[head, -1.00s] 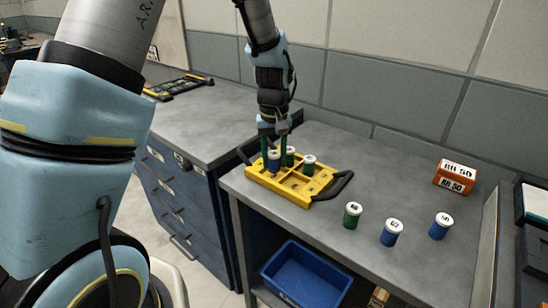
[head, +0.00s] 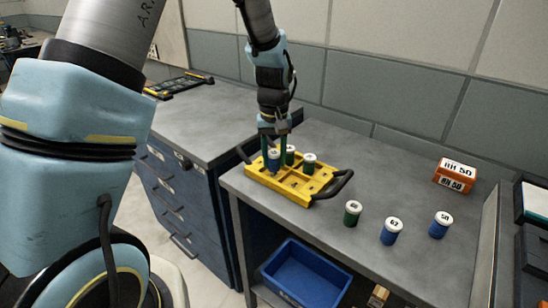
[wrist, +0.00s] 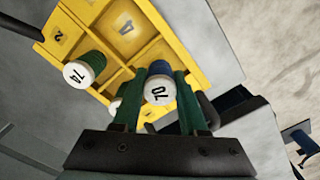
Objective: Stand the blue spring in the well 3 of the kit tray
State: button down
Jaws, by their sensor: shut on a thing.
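My gripper (head: 275,161) is shut on a blue spring (wrist: 160,69) with a white cap that reads 70. The spring is upright between the green fingers, at the left side of the yellow kit tray (head: 318,187) in the head view. I cannot tell whether its lower end is inside a well or just above it. A green spring (head: 309,163) and another green spring (head: 290,156) stand in the tray. The wrist view shows a green spring capped 74 (wrist: 84,68) and well numbers 2 and 4; the number 3 is not visible.
A green spring (head: 352,215), a blue spring capped 67 (head: 390,234) and another blue spring (head: 439,226) stand on the grey bench (head: 340,250). An orange RH 50 box (head: 455,175) is at the back right. A blue bin (head: 305,277) sits below. The tray has black handles (head: 340,183).

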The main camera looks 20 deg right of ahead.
jog(key=shift+f, duration=0.35)
dwell(0.3)
jog(key=shift+c, duration=1.8)
grip_release()
jog(key=c, duration=0.4)
jog(key=shift+o, duration=0.2)
jog(key=shift+r, duration=0.1)
jog(key=shift+r+p, duration=0.5)
jog(key=shift+r, duration=0.15)
jog(key=shift+r, duration=0.1)
jog(key=shift+r+p, duration=2.25)
jog(key=shift+r, duration=0.7)
